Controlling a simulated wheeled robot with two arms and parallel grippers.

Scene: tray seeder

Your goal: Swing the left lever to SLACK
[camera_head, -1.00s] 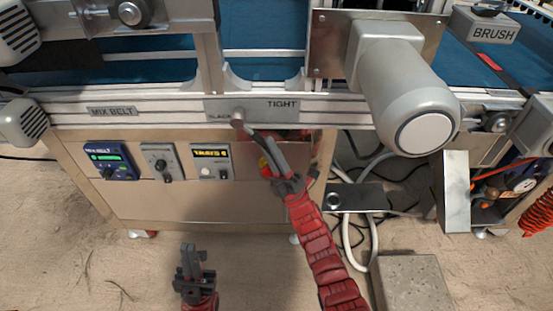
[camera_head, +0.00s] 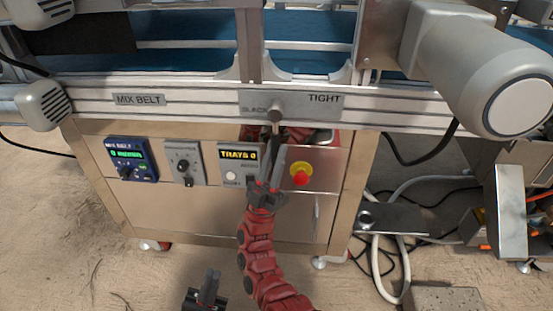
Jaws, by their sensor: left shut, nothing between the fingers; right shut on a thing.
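The lever (camera_head: 275,115) hangs from its pivot on a grey plate (camera_head: 315,112) marked SLACK on the left and TIGHT on the right. It points nearly straight down, between the two words. My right gripper (camera_head: 271,158) comes up from below and is shut on the lever's lower end, which its fingers partly hide. My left gripper (camera_head: 210,282) is low in the picture, shut and empty, well away from the lever.
Below the rail are a blue MIX BELT controller (camera_head: 131,159), a grey knob box (camera_head: 184,163), a TRAYS counter (camera_head: 240,158) and a red stop button (camera_head: 301,173) close beside my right gripper. A large grey motor (camera_head: 470,65) juts out at the right.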

